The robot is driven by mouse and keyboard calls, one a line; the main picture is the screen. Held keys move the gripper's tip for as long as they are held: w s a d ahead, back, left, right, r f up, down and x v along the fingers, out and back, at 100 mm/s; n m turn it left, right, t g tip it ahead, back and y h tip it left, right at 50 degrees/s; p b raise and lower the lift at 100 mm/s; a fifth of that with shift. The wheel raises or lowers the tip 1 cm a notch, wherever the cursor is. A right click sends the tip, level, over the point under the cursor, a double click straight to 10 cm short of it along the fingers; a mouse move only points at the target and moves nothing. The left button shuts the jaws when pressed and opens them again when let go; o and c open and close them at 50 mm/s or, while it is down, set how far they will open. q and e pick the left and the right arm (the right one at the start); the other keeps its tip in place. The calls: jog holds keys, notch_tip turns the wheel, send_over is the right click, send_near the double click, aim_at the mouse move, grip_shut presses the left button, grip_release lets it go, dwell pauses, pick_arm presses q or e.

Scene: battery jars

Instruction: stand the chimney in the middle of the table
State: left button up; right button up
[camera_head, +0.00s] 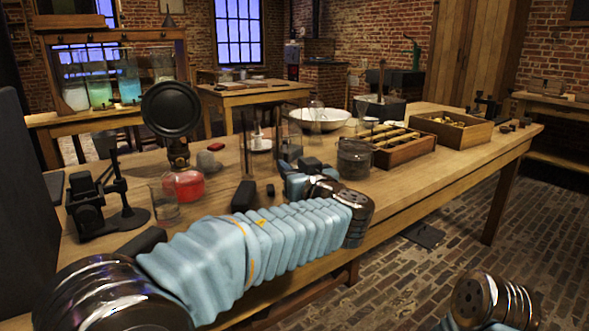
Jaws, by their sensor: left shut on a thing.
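A tall clear glass tube, seemingly the chimney (260,148), stands about upright over the near middle of the table (405,190). My left arm reaches in from the lower left. Its left gripper (268,186) is shut on the glass tube, its dark fingers partly hidden behind my wrist. I cannot tell whether the tube's lower end touches the table. My right gripper is out of view; only part of that arm shows at the lower right.
A small glass beaker (164,198) and a black stand (128,214) are at the left. A dark mesh-like pot (354,158), a divided wooden tray (406,152) and a white bowl (340,124) stand right of the gripper. Table surface is free along the front right.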

pick_arm(q)
jog(key=shift+f, duration=0.2)
jog(key=shift+f+b, duration=0.1)
jog(key=shift+b, duration=0.2)
jog(key=o, duration=1)
jog(key=shift+o, duration=0.2)
jog(key=shift+r, duration=0.2)
jog(key=shift+s+d, duration=0.1)
jog(key=b+v, duration=0.2)
jog(key=v, duration=0.9)
jog(key=shift+s, duration=0.35)
